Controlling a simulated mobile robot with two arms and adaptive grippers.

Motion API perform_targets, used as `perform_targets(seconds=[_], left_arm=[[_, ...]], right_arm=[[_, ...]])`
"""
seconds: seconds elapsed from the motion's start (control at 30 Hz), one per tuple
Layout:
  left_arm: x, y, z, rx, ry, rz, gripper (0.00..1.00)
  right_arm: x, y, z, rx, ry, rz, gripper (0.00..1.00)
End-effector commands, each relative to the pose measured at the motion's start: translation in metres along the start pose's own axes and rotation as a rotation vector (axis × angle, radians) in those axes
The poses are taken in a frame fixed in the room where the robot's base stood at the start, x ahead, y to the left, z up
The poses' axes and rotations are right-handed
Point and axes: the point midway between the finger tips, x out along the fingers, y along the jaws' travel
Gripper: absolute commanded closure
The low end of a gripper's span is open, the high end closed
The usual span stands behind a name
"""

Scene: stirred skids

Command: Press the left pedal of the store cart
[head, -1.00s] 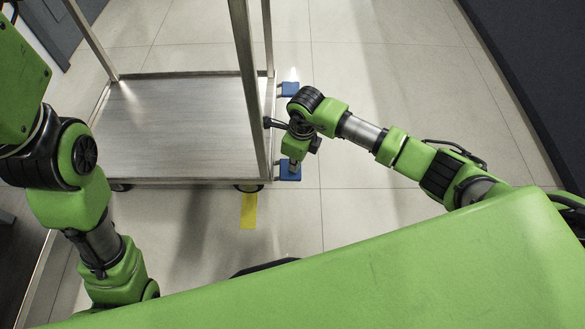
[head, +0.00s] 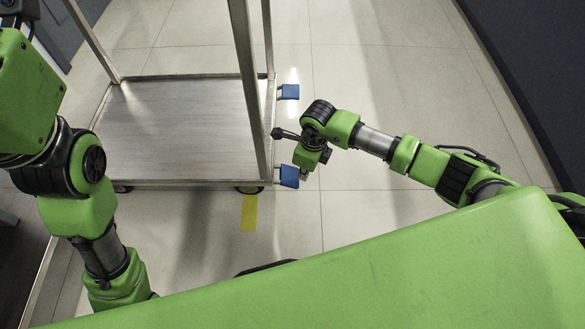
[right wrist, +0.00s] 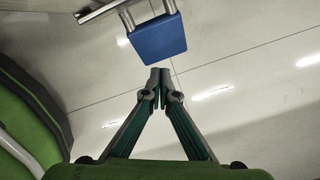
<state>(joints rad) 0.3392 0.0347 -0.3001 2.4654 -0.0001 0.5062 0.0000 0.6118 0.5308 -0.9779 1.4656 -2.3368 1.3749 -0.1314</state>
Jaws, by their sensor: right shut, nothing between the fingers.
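The store cart (head: 185,125) has two blue pedals on its right end. The near pedal (head: 289,177) is at the near corner and looks slightly tilted; the far pedal (head: 290,91) is at the far corner. My right gripper (head: 304,172) is beside the near pedal, on its right. In the right wrist view a blue pedal (right wrist: 158,38) on two metal bars lies just beyond the shut, empty fingertips of my right gripper (right wrist: 160,73), with a small gap in the picture. I cannot tell whether they touch. My left gripper is hidden; only its arm shows.
A cart post rises close to my right wrist. A yellow floor strip (head: 249,212) lies at the cart's near right corner. The tiled floor (head: 385,75) right of the cart is clear, up to a dark wall (head: 530,75) at the far right.

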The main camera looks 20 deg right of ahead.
Motion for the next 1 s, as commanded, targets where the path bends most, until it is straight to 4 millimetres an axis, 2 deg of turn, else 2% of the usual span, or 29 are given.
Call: perform_targets(seconds=[0.17, 0.5, 0.63, 0.8, 1.0], left_arm=[[0.000, 0.000, 0.000, 0.000, 0.001, 0.000, 0.77], [0.000, 0.000, 0.000, 0.000, 0.001, 0.000, 0.77], [0.000, 0.000, 0.000, 0.000, 0.001, 0.000, 0.77], [0.000, 0.000, 0.000, 0.000, 0.001, 0.000, 0.77], [0.000, 0.000, 0.000, 0.000, 0.001, 0.000, 0.77]], right_arm=[[-0.012, -0.001, 0.001, 0.000, -0.001, -0.002, 1.00], [-0.082, -0.002, 0.001, -0.001, -0.003, -0.003, 1.00], [-0.103, -0.001, 0.001, 0.000, -0.003, -0.002, 1.00], [-0.118, 0.000, 0.000, -0.001, 0.000, 0.000, 1.00], [-0.120, 0.000, 0.000, 0.000, 0.001, 0.000, 1.00]])
